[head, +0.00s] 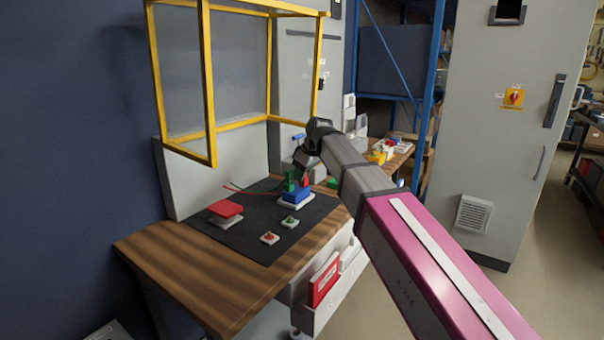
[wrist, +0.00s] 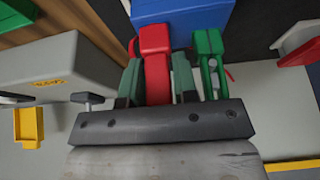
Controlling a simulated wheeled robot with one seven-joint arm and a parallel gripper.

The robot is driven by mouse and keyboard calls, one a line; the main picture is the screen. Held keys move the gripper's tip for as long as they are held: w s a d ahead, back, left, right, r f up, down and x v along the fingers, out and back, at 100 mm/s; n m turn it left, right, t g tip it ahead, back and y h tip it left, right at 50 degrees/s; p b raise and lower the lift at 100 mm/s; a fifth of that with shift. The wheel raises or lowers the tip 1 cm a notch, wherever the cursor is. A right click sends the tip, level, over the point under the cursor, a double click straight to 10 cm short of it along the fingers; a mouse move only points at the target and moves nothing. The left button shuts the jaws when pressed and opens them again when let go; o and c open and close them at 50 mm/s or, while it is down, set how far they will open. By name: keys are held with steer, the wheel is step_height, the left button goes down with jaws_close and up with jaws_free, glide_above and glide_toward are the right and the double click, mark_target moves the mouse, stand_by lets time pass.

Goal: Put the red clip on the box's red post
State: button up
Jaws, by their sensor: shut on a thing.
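My gripper (wrist: 157,78) is shut on the red clip (wrist: 155,62), with one grey-green finger on each side of it. In the wrist view the clip's far end is right at the blue box (wrist: 185,14). In the head view my gripper (head: 304,167) is over the blue box (head: 296,196), with the red clip (head: 306,181) at the box's top right. A green clip (wrist: 209,62) stands beside the red one, at the box; it also shows in the head view (head: 290,181). The red post is not clearly visible, so I cannot tell whether the clip touches it.
The blue box stands on a dark mat (head: 245,238).

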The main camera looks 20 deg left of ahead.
steer(key=o, duration=1)
steer(key=shift+c, duration=0.2)
steer(key=shift+r, duration=0.1)
steer(key=v, duration=1)
steer(key=shift+d+r, duration=0.2)
steer(key=shift+r, duration=0.1)
